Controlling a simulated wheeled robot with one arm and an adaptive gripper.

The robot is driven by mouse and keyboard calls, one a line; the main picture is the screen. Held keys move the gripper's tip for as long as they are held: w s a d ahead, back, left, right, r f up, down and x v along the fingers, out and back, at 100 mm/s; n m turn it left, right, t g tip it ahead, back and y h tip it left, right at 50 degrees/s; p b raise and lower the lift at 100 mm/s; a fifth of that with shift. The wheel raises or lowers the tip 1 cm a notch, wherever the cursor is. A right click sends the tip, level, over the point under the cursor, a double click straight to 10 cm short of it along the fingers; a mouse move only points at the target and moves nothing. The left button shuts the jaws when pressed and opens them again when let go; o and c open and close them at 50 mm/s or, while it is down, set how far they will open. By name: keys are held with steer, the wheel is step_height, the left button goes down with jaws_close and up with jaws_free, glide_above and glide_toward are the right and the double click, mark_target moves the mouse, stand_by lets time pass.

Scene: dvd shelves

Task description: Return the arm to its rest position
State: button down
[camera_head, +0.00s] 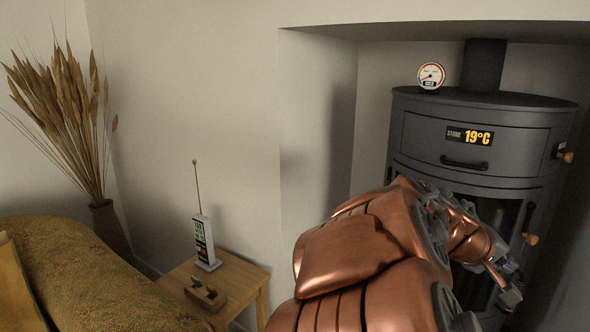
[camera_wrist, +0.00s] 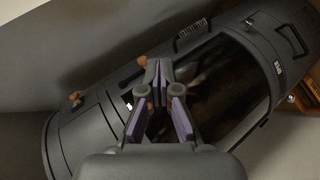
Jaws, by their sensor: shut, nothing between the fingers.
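My arm, copper-coloured, reaches across the lower right of the head view toward the stove. My gripper (camera_head: 507,281) is at its far end, in front of the stove's lower right side. In the wrist view my gripper (camera_wrist: 157,95) has its fingers together with nothing between them. The dark grey stove (camera_head: 420,128) stands in an alcove and shows a 19°C display (camera_head: 469,137). In the wrist view the stove (camera_wrist: 92,130) lies tilted across the picture beyond the fingers. I cannot tell the exact gap between fingers and stove.
A small wooden table (camera_head: 240,283) left of my arm holds an upright phone-like device (camera_head: 204,243) with an antenna. A vase of dried stalks (camera_head: 106,222) stands behind a patterned sofa (camera_head: 75,270). The alcove wall (camera_head: 318,130) is left of the stove. Knobs (camera_head: 530,239) jut from the stove.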

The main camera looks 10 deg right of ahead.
steer(key=s+a+r+n+y+p, duration=0.1)
steer(key=s+a+r+y+p, duration=0.2)
steer(key=a+p, duration=0.4)
steer(key=s+a+r+n+g+y+p, duration=0.1)
steer(key=s+a+r+y+p, duration=0.2)
steer(key=s+a+p, duration=0.4)
steer(key=s+a+r+g+y+p, duration=0.1)
steer(key=s+a+r+y+p, duration=0.2)
steer(key=a+p, duration=0.6)
steer(key=shift+s+a+n+y, duration=0.4)
steer(key=shift+s+a+y, duration=0.75)
steer(key=shift+a, duration=3.4)
steer(key=shift+w, duration=0.15)
